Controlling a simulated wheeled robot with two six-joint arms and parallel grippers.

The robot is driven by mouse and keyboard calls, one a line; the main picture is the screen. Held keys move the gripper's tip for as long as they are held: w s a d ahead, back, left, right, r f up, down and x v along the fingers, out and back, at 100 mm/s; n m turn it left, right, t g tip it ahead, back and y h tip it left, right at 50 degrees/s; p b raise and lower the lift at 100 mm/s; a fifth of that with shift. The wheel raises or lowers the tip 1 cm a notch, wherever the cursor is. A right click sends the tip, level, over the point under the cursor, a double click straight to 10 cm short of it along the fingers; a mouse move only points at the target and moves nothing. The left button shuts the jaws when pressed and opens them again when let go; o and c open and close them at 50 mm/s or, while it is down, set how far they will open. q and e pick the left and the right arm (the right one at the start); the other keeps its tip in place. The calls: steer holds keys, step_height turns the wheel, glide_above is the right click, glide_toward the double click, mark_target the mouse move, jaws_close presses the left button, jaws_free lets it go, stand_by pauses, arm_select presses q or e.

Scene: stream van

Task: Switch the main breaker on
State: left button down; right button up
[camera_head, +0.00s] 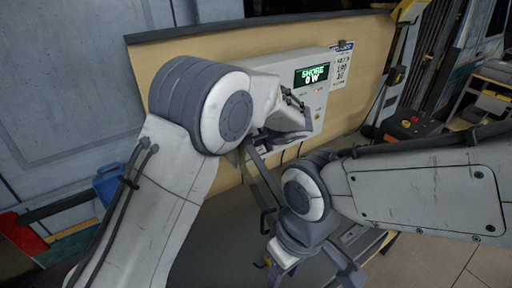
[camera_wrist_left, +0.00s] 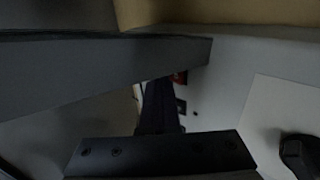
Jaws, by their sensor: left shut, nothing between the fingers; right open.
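The pale power panel (camera_head: 318,88) is fixed to the wooden board. Its lit display reads "SHORE 0 W". My left arm crosses in front of the panel and hides its left and lower part, so I cannot make out the main breaker in the head view. My left gripper (camera_wrist_left: 195,55) is shut and empty, close to a pale surface in the left wrist view. My right gripper (camera_head: 310,268) is open and empty, low in front of the board.
The wooden board (camera_head: 150,62) stands behind the panel. A printed sheet (camera_head: 341,66) hangs beside the display. A blue container (camera_head: 108,183) is at the left. A dark box with a red button (camera_head: 413,120) is at the right. Floor shows at lower right.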

arm_select(q)
steer(key=shift+p, duration=0.35)
steer(key=shift+r, duration=0.1)
steer(key=shift+r+p, duration=0.4)
steer(key=shift+r, duration=0.3)
arm_select(e)
steer(key=shift+r, duration=0.35)
arm_select(q)
steer(key=s+f+b+v, duration=0.1)
steer(key=b+v, duration=0.2)
steer(key=v, duration=1)
steer(key=shift+d, duration=0.35)
arm_select(e)
steer(key=f, duration=0.1)
steer(key=s+f, duration=0.1)
steer(key=f, duration=0.1)
